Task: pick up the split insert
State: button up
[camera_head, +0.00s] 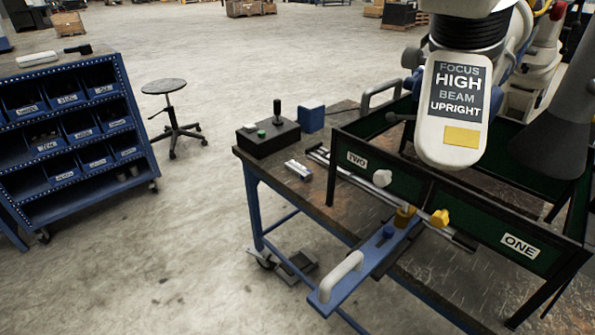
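No object here is marked as the split insert, and I cannot tell for sure which it is.
A white head (453,115) labelled FOCUS HIGH BEAM UPRIGHT hangs over the green frame (477,224). A blue bar with white handle (341,277) juts past the bench front. A black control box (268,138) stands at left. A stool (164,87) and bin rack (73,130) stand beyond open floor.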

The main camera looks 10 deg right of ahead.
aim_at(302, 172)
jog(key=i+j+u, duration=0.8)
jog(key=i, duration=0.15)
jog(key=i+u, duration=0.4)
jog(key=i+j+z, duration=0.15)
jog(key=i+z, duration=0.15)
jog(key=i, duration=0.2)
jog(key=i+j+z, duration=0.2)
jog(key=i+z, duration=0.15)
jog(key=i, duration=0.1)
